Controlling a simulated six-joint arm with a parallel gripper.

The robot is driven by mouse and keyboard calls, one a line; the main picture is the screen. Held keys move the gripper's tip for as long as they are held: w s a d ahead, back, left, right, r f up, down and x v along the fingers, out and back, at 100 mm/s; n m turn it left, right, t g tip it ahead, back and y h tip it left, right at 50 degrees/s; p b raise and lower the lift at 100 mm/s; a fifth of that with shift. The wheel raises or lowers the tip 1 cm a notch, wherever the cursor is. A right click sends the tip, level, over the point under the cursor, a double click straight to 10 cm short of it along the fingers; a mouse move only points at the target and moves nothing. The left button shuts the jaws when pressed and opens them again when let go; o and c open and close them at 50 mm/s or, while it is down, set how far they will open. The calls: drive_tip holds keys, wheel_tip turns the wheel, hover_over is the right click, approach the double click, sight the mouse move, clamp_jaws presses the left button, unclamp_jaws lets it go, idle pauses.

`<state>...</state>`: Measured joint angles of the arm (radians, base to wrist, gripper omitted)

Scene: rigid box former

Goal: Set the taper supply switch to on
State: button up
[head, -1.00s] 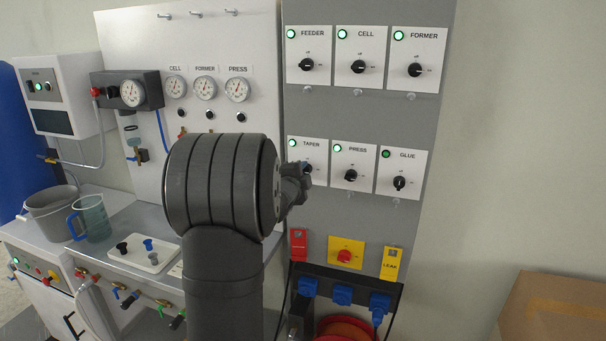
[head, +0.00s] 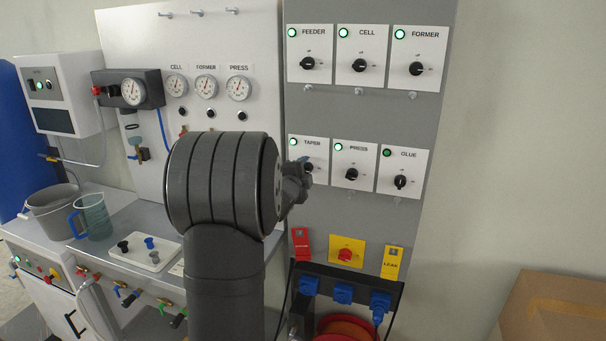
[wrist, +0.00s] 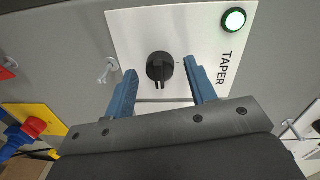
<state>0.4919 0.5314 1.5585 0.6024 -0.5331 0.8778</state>
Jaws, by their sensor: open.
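The taper switch is a black knob (wrist: 160,67) on a white plate marked TAPER (wrist: 215,22). In the wrist view its handle points down the picture, which is the plate's right, the on side. The green lamp (wrist: 233,19) on this plate is lit. My gripper (wrist: 159,70) is open, with one blue finger on each side of the knob and a visible gap to it. In the head view the plate (head: 310,143) and knob (head: 309,168) are partly hidden behind my gripper (head: 305,172).
The PRESS switch (head: 352,174) is close on the right, then the GLUE switch (head: 400,182), whose lamp is dark. FEEDER (head: 308,63), CELL and FORMER switches are above. A red tag (head: 301,243) and a yellow plate with red knob (head: 346,254) are below.

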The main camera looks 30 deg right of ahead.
drive_tip(key=v, duration=1.7)
drive_tip(key=shift+s+a, duration=0.15)
drive_tip(key=shift+s, duration=0.05)
drive_tip(key=x, duration=1.7)
drive_tip(key=shift+w, duration=0.2)
drive_tip(key=v, duration=1.7)
drive_tip(key=w+d+f+n+h, duration=0.1)
drive_tip(key=w+d+n, duration=1.1)
drive_tip(key=n, duration=0.2)
drive_tip(key=shift+f+n+g, duration=0.15)
drive_tip(key=shift+n+g, duration=0.15)
drive_tip(key=shift+n, duration=0.1)
